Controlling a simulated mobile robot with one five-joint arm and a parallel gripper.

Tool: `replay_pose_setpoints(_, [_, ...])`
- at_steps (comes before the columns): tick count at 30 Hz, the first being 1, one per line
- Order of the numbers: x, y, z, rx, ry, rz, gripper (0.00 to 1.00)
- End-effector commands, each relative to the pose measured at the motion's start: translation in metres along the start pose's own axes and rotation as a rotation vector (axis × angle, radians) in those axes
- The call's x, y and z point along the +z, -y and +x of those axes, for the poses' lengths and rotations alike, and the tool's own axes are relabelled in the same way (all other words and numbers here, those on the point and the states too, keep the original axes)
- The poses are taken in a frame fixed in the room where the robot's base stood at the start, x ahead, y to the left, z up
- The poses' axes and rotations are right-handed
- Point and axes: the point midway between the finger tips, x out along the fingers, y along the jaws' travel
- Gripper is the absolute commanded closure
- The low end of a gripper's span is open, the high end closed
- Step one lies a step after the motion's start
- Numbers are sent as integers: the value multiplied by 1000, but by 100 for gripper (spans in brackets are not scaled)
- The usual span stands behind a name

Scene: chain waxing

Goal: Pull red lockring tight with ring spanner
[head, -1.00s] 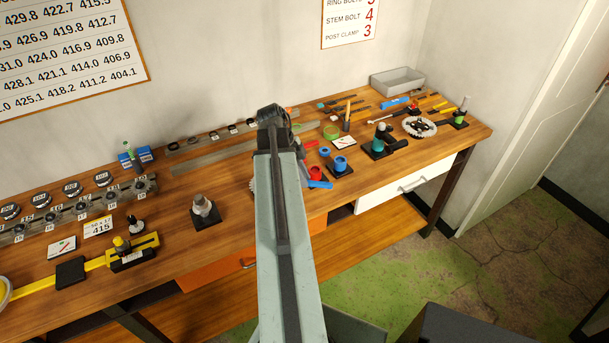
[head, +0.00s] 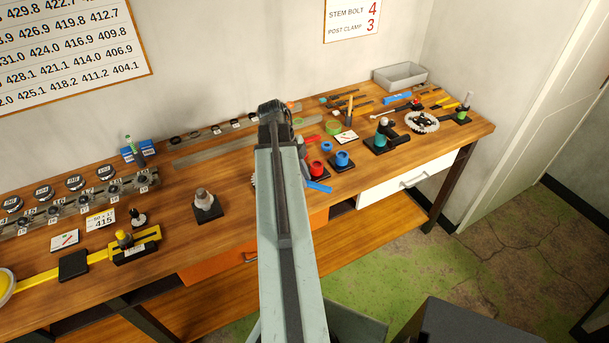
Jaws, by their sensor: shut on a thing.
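My arm stands upright in the middle of the head view and covers most of my gripper (head: 305,178). A little of it shows just right of the arm, low over the bench, and the fingertips are not clear. It is shut on what looks like the ring spanner (head: 319,187), a blue bar sticking out to the lower right. The spanner's ring end is hidden. A pale toothed edge (head: 254,181) shows left of the arm. I cannot make out the red lockring; a red cup-like ring (head: 315,167) sits on a dark stand close by.
A blue ring (head: 342,158) stands on a black base right of the red one. A grey cone-like part (head: 204,201) stands left of my arm. Farther right are a teal-based stand (head: 380,138), a chainring (head: 422,122) and a grey tray (head: 400,77). The wooden bench is crowded.

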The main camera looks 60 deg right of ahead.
Motion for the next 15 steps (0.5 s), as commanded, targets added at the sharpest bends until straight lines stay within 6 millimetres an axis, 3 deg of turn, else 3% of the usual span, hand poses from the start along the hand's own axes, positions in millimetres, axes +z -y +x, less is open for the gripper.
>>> replay_pose_setpoints(7, [0, -14, 0, 38, 1, 92, 100])
replay_pose_setpoints(15, [0, -17, 0, 47, -1, 111, 100])
